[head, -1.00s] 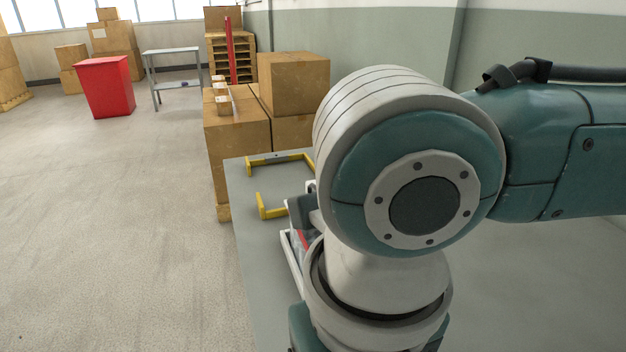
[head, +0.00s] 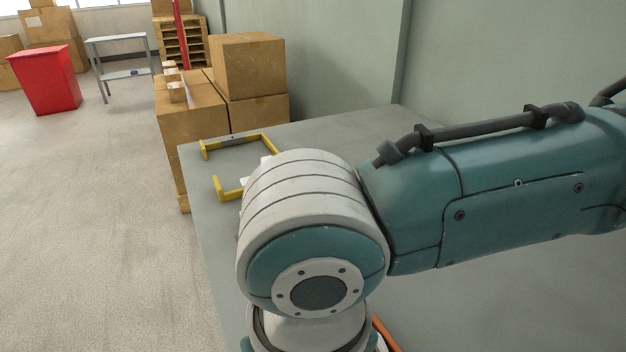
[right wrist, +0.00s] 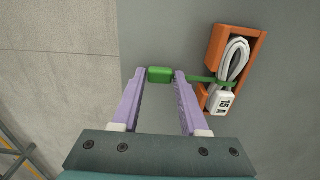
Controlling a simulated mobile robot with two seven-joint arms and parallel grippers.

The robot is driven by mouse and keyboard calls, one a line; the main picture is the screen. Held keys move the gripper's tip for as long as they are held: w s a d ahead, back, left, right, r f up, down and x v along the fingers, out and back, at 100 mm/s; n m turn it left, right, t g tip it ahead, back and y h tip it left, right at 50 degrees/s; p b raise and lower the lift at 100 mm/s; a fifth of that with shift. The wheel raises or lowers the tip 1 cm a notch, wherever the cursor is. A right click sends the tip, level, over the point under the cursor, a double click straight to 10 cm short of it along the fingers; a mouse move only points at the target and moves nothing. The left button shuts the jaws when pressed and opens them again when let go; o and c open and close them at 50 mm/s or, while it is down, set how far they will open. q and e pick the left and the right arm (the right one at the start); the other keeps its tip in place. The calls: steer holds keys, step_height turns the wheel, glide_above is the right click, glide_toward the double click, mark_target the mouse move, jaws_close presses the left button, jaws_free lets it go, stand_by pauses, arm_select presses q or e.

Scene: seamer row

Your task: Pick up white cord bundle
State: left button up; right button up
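The white cord bundle (right wrist: 235,58) shows in the right wrist view as a looped white cord with a white block (right wrist: 220,102) marked "15 A". It lies in an orange holder (right wrist: 256,52) on the grey tabletop. A green strap (right wrist: 206,80) crosses it and runs left to a green tab (right wrist: 160,75). My right gripper (right wrist: 161,75) has its two lilac fingers apart, one on each side of the tab; whether they touch it is unclear. The bundle is hidden behind my right arm in the head view. My left gripper is not in view.
Two yellow brackets (head: 237,137) (head: 232,192) stand on the grey table (head: 205,235). Cardboard boxes (head: 248,68) stand beyond its far end. A red bin (head: 45,80) and a small grey stand (head: 118,55) are on the floor at the left.

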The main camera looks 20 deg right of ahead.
jaws_close()
stand_by(0.4)
steer(key=shift+r, duration=0.1)
